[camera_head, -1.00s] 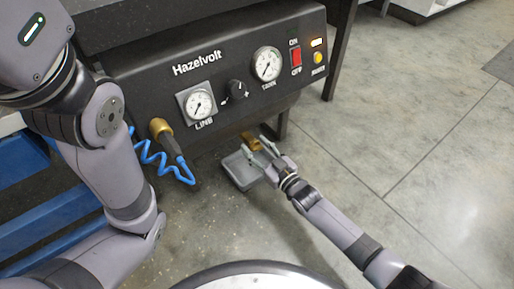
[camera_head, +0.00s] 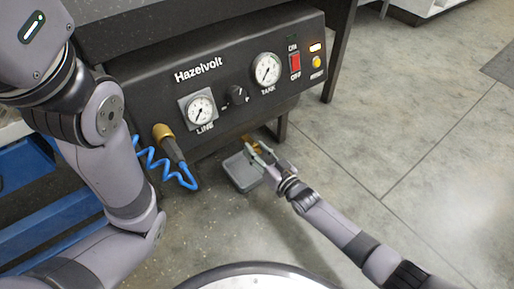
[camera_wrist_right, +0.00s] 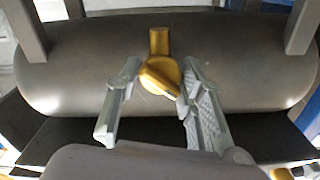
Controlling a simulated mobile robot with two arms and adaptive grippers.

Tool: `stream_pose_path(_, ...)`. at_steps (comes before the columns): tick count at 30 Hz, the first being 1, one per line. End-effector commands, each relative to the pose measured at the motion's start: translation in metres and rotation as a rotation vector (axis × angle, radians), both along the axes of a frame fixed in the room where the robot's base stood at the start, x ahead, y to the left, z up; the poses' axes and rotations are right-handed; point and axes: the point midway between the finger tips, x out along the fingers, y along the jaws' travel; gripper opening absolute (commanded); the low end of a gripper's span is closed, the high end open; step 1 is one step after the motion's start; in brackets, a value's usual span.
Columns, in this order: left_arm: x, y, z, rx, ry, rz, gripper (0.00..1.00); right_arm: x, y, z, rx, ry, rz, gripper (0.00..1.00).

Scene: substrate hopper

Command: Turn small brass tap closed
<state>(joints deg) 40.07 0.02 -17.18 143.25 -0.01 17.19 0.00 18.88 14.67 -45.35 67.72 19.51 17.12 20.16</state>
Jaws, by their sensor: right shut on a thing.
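The small brass tap (camera_head: 247,139) shows low under the front of the black machine, partly hidden by my right gripper. In the right wrist view the tap (camera_wrist_right: 160,72) has a round body, a stub on top and a lever slanting down to the right. My right gripper (camera_head: 259,150) reaches in from the lower right. In the right wrist view its two fingers (camera_wrist_right: 160,88) stand on either side of the tap, shut on its handle, though the exact contact is hard to see. My left arm fills the left side of the head view; its gripper is out of view.
A grey square tray (camera_head: 240,174) lies on the floor below the tap. The black control panel (camera_head: 225,75) with gauges is above. A brass-ended fitting with a blue coiled hose (camera_head: 152,160) hangs to the left. The floor at right is clear.

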Motion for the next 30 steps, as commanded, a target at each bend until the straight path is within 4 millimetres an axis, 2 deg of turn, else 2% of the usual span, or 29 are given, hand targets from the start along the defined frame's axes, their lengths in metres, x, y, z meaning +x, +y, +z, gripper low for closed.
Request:
stream_pose_path(10,0.0,0.0001,0.0007,0.0,0.0,0.0,0.55,-0.0008,0.0007,-0.0007,0.027,0.019,0.002,0.08)
stream_pose_path(11,0.0,0.0001,0.0007,0.0,0.0,0.0,0.55,-0.0008,0.0007,-0.0008,0.026,0.018,0.002,0.36)
stream_pose_path(19,0.0,-0.0001,0.0008,0.0,0.0,0.0,0.55,-0.0005,0.0005,-0.0003,0.026,0.017,0.001,0.54)
stream_pose_path(30,0.0004,0.0004,0.001,-0.002,0.002,0.0,0.55,-0.0037,-0.0025,-0.0006,0.026,0.017,0.001,0.54)
